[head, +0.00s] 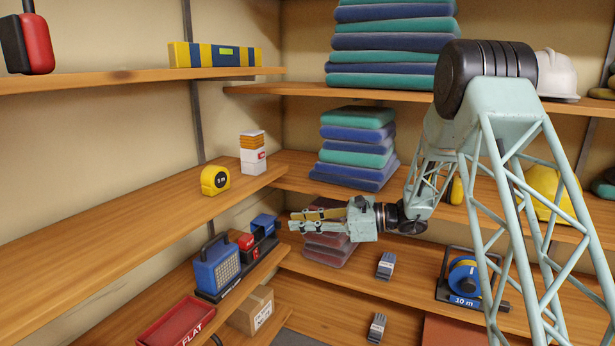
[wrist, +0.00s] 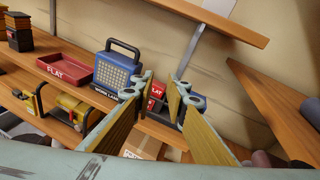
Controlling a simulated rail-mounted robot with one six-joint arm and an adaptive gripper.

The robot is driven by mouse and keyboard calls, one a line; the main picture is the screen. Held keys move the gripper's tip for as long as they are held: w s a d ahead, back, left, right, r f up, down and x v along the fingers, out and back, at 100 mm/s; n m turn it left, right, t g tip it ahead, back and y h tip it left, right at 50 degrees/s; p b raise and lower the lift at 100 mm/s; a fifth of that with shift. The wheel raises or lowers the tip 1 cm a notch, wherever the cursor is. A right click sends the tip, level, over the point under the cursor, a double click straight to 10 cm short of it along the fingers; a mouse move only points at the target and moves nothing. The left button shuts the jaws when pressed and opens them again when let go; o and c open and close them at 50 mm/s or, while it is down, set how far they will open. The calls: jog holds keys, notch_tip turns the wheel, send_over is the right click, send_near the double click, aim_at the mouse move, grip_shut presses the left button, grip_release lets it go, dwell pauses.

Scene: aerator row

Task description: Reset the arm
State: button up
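My gripper (head: 295,220) is in the middle of the head view, pointing left on a roughly level arm. Its fingers are apart with nothing between them. In the wrist view, my gripper (wrist: 162,97) shows two fingers with yellowish inner pads and a clear gap. It is in front of the corner where the shelves meet. Dark red folded stacks (head: 329,250) show just behind and below the fingers. I cannot tell from the frames whether they touch.
A blue work lamp (head: 217,266) and a red tray marked FLAT (head: 178,322) sit on the lower left shelf. A tape measure (head: 214,180) and a small white box (head: 253,161) stand on the shelf above. Green and blue folded stacks (head: 357,147) are behind my gripper.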

jog(key=s+d+r+n+g+h, duration=0.1)
jog(key=s+r+n+h, duration=0.2)
jog(key=s, duration=0.7)
jog(key=s+d+r+n+g+h, duration=0.1)
jog(key=s+r+n+g, duration=0.15)
jog(key=s+r, duration=0.6)
jog(key=s+d+r+n+g+h, duration=0.15)
jog(key=s+n, duration=0.25)
jog(key=s, duration=0.9)
jog(key=s+d+r+n+t+h, duration=0.1)
jog(key=s+d+n+h, duration=0.3)
jog(key=s+d, duration=0.6)
jog(key=s+d+n+t+h, duration=0.4)
jog(key=s+d, duration=0.6)
jog(key=s, duration=0.8)
jog(key=shift+s+r+n+h, duration=0.25)
jog(key=shift+r+n+h, duration=0.1)
jog(key=shift+h, duration=0.7)
